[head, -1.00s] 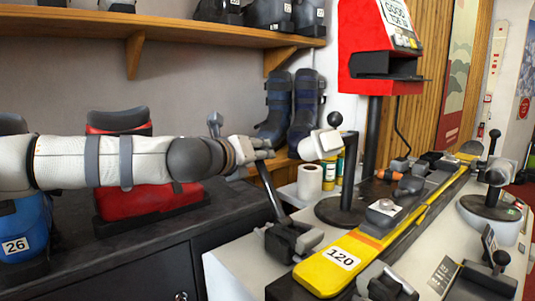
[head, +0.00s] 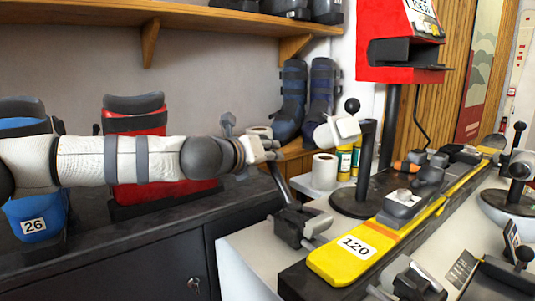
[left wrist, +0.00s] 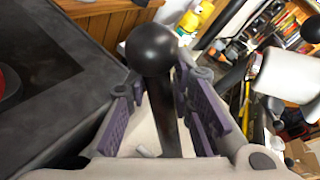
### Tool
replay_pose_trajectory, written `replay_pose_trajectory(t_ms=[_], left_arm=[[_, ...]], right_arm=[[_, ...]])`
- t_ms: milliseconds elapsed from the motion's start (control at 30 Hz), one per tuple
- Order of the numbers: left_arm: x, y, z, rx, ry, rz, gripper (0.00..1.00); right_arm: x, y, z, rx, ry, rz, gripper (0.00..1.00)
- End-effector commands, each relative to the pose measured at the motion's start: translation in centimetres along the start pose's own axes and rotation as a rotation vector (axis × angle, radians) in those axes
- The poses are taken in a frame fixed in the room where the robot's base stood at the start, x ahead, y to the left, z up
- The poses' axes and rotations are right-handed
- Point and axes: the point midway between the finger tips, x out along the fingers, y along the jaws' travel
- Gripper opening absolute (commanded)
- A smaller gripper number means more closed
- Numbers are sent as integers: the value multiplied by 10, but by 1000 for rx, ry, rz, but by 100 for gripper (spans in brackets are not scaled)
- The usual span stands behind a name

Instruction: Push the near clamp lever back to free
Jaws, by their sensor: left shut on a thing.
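The near clamp (head: 300,227) is a dark block at the near end of the yellow ski (head: 341,262) labelled 120. Its dark lever (head: 279,184) rises from the block and leans up to the left. My left gripper (head: 264,153) is at the lever's top end, shut on it. In the left wrist view, the lever's black ball knob (left wrist: 151,49) stands up beyond the purple-padded fingers (left wrist: 172,118), with the shaft between them. The knob is hidden by the gripper in the head view. My right gripper is not in view.
A black-ball post (head: 367,150) stands right of the gripper, beside a white paper roll (head: 325,171). A red ski boot (head: 150,187) and a blue boot (head: 38,215) stand on the dark cabinet behind my left arm. Another clamp (head: 418,284) is at the front right.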

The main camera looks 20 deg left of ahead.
Motion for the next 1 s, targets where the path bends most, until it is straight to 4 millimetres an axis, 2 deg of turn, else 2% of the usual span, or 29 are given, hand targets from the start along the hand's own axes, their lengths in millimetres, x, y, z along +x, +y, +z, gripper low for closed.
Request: replay_pose_trajectory(t_ms=[733, 767, 900, 1000], left_arm=[[-2, -2, 9, 4, -18, -1, 0], [-2, -2, 10, 3, -18, -1, 23], [-2, -2, 10, 3, -18, -1, 52], [-1, -1, 8, 2, -15, -1, 52]], right_arm=[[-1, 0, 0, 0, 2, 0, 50], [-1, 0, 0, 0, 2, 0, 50], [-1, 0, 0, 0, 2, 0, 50], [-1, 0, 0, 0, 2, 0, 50]])
